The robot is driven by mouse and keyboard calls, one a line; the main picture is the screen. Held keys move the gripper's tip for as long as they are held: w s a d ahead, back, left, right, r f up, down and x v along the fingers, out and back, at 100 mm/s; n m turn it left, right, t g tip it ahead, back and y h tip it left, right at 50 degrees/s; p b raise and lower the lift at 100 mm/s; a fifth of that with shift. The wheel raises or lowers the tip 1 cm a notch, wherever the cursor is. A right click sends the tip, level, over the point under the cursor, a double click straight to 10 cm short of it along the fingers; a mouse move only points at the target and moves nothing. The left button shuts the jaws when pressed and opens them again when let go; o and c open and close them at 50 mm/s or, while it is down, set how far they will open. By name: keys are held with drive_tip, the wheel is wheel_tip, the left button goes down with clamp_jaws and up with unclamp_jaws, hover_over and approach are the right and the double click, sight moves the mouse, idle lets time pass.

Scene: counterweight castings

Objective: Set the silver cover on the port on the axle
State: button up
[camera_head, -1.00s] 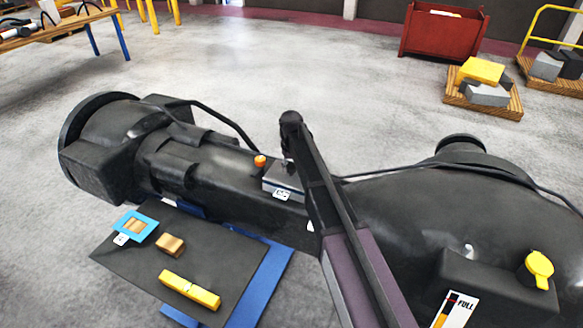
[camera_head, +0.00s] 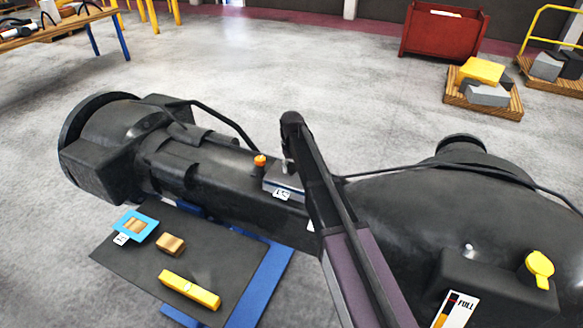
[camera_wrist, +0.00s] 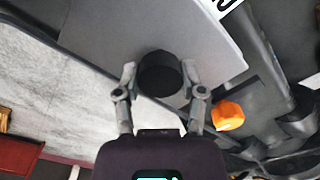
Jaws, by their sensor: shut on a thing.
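The axle (camera_head: 235,195) is a long black casting across the head view. The silver cover (camera_head: 284,182) is a flat grey piece at the axle's middle, with a white label by its near edge. In the wrist view the cover (camera_wrist: 105,35) is a broad grey plate with a short black round knob. My gripper (camera_wrist: 160,75) is shut on that knob, one finger on each side. In the head view my arm hides most of the gripper. The port is not visible, and I cannot tell whether the cover touches the axle.
An orange cap (camera_head: 260,160) stands just left of the cover. A yellow cap (camera_head: 540,268) sits on the right housing. A dark tray (camera_head: 225,255) in front holds a yellow bar (camera_head: 190,290), a brass block (camera_head: 171,244) and a blue-framed piece (camera_head: 136,226). Black hoses run behind.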

drive_tip(key=shift+a+f+b, duration=0.1)
drive_tip(key=shift+f+b, duration=0.55)
idle(1.1)
drive_tip(key=o, duration=1.2)
drive_tip(key=shift+s, duration=0.15)
